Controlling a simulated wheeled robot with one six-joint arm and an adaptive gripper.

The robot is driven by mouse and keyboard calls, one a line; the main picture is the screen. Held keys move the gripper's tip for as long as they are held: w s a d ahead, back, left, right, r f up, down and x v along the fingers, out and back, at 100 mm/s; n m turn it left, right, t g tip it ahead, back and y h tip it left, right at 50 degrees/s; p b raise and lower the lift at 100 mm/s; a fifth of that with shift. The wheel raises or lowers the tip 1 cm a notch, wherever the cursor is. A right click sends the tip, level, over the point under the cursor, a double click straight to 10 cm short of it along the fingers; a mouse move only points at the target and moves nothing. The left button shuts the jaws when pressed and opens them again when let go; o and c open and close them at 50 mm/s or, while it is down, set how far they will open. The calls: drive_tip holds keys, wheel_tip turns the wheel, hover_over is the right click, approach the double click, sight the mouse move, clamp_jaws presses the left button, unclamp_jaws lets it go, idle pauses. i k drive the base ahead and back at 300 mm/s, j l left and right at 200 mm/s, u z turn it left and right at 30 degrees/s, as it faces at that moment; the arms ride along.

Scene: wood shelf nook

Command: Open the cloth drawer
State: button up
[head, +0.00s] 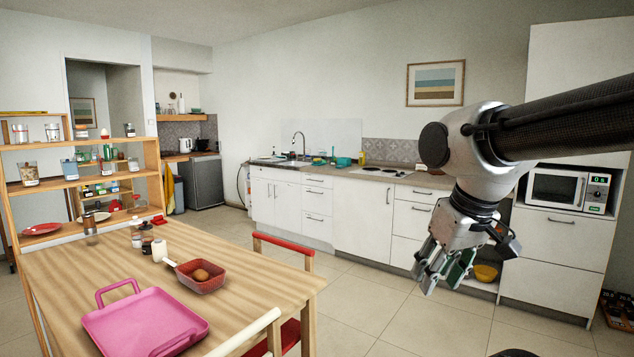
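A white kitchen counter along the back wall has one stack of drawers (317,201) left of centre. A second drawer stack (408,221) stands further right, partly hidden behind my gripper. Wide drawers (555,235) sit under the microwave at the right. All visible drawer fronts look shut, with dark bar handles. No label shows which one is the cloth drawer. My gripper (441,274) points downward in the air at right of centre. Its fingers are apart with nothing seen between them. It appears in front of the counter, not visibly touching any handle.
A wooden table (245,292) with a pink tray (146,325) and a red dish (203,284) fills the lower left. A red chair (284,245) stands beside it. A yellow bowl (485,273) sits low behind my gripper. Tiled floor (365,290) is clear between table and counter.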

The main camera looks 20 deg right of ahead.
sight(330, 176)
drive_tip(key=i+l+z, duration=1.2)
drive_tip(key=i+z, duration=0.3)
drive_tip(key=i, duration=0.15)
drive_tip(key=i+u, duration=0.2)
drive_tip(key=i, duration=0.35)
drive_tip(key=i+l+u, duration=0.25)
drive_tip(key=i, duration=0.3)
drive_tip(key=i+j+u, duration=0.25)
drive_tip(key=i+u, duration=0.2)
drive_tip(key=i, duration=0.35)
drive_tip(key=i+u, duration=0.4)
drive_tip(key=i, duration=0.35)
drive_tip(key=i+l+u, duration=0.3)
drive_tip(key=i+u, duration=0.15)
drive_tip(key=i, duration=0.35)
drive_tip(key=i+l+u, duration=0.1)
drive_tip(key=i+u, duration=0.4)
drive_tip(key=i, duration=0.75)
drive_tip(key=i+l+z, duration=0.15)
drive_tip(key=i+z, duration=0.2)
drive_tip(key=i, duration=0.2)
drive_tip(key=i+z, duration=0.3)
drive_tip(key=i, duration=0.3)
drive_tip(key=i+l+z, duration=0.1)
drive_tip(key=i+l, duration=0.05)
drive_tip(key=i, duration=0.05)
